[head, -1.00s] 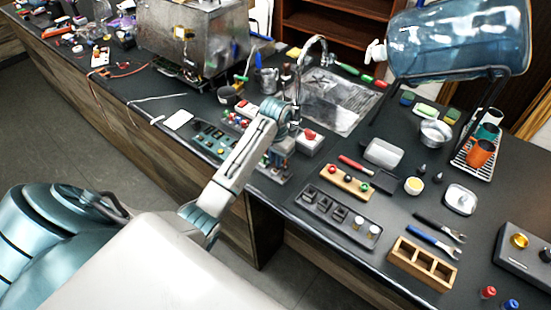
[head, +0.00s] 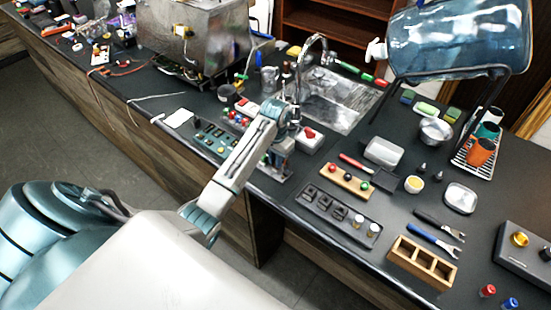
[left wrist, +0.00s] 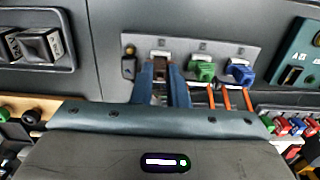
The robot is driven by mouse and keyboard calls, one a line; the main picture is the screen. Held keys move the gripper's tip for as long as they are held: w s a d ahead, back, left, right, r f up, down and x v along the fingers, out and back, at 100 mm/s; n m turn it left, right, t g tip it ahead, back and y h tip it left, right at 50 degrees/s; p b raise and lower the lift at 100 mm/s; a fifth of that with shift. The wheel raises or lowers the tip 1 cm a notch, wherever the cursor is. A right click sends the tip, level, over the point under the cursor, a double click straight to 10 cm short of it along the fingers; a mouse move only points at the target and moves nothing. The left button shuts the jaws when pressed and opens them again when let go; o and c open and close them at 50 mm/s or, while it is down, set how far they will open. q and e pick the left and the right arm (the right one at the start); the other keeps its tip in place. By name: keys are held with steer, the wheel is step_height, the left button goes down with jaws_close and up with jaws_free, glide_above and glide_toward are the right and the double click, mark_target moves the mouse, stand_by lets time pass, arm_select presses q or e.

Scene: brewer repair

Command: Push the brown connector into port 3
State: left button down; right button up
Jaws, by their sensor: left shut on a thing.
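The brown connector (left wrist: 160,69) shows in the left wrist view between the blue fingers of my left gripper (left wrist: 161,88). The gripper is shut on it, and the connector is at the grey port strip (left wrist: 180,46). I cannot tell how deep it sits in its port. To its right in that view, a green connector (left wrist: 203,70) and a blue connector (left wrist: 241,73) sit at the strip. In the head view my left gripper (head: 275,165) is over the counter's front edge, and my arm hides most of the strip. My right gripper is not in view.
Orange leads (left wrist: 226,98) stand just right of my fingers. A dark green panel (left wrist: 297,62) and a dark switch tray (left wrist: 36,42) flank the strip. In the head view a sink (head: 340,100) lies behind, and a wooden box (head: 422,263) stands at the front right.

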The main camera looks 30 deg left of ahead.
arm_select(q)
steer(key=shift+f, duration=0.15)
stand_by(0.7)
steer(key=c, duration=1.3)
jaws_free()
steer(key=shift+c, duration=0.2)
